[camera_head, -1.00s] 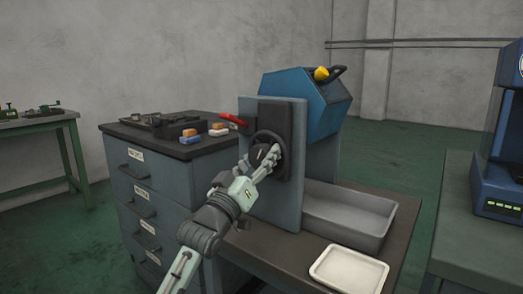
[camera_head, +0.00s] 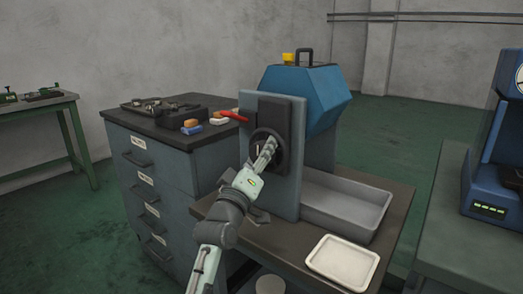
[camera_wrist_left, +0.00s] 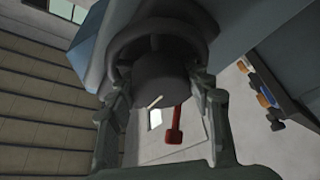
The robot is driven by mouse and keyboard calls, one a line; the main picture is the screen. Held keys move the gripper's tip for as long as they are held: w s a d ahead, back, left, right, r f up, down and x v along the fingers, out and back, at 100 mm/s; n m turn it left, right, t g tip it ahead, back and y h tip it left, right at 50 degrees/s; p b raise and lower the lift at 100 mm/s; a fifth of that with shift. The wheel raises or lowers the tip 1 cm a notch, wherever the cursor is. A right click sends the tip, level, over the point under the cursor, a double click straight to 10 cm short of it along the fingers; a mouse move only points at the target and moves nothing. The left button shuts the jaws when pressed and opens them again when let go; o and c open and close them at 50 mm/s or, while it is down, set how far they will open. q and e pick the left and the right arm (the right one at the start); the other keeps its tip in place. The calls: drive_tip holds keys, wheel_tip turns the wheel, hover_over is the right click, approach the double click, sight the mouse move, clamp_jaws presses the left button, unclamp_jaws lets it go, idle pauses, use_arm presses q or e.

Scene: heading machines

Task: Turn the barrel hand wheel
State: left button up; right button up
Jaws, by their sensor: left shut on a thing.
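The hand wheel (camera_head: 254,143) is a dark ring on the front plate of the machine. Behind the plate is the blue faceted barrel (camera_head: 300,93), with a yellow block (camera_head: 288,58) and a black handle (camera_head: 306,54) upright on top. My left gripper (camera_head: 268,150) is at the wheel and partly covers it. In the left wrist view, the wheel (camera_wrist_left: 158,24) and its dark hub (camera_wrist_left: 163,80) lie between the two fingers of my left gripper (camera_wrist_left: 163,88), which is shut on the wheel. The exact finger contact is hard to see. My right gripper is not in view.
A grey bin (camera_head: 345,208) and a white tray (camera_head: 343,262) sit right of the plate on the machine table. A drawer cabinet (camera_head: 150,170) stands left, with coloured blocks (camera_head: 191,127) and a red-handled item (camera_head: 233,115) on top. A blue machine (camera_head: 492,140) stands far right.

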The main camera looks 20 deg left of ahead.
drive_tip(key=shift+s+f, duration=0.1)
use_arm(q)
drive_tip(key=o, duration=1.2)
drive_tip(key=shift+s, duration=0.1)
drive_tip(key=v, duration=1.2)
drive_tip(key=x, duration=1.2)
drive_tip(key=shift+f, duration=0.1)
drive_tip(key=shift+m, duration=0.3)
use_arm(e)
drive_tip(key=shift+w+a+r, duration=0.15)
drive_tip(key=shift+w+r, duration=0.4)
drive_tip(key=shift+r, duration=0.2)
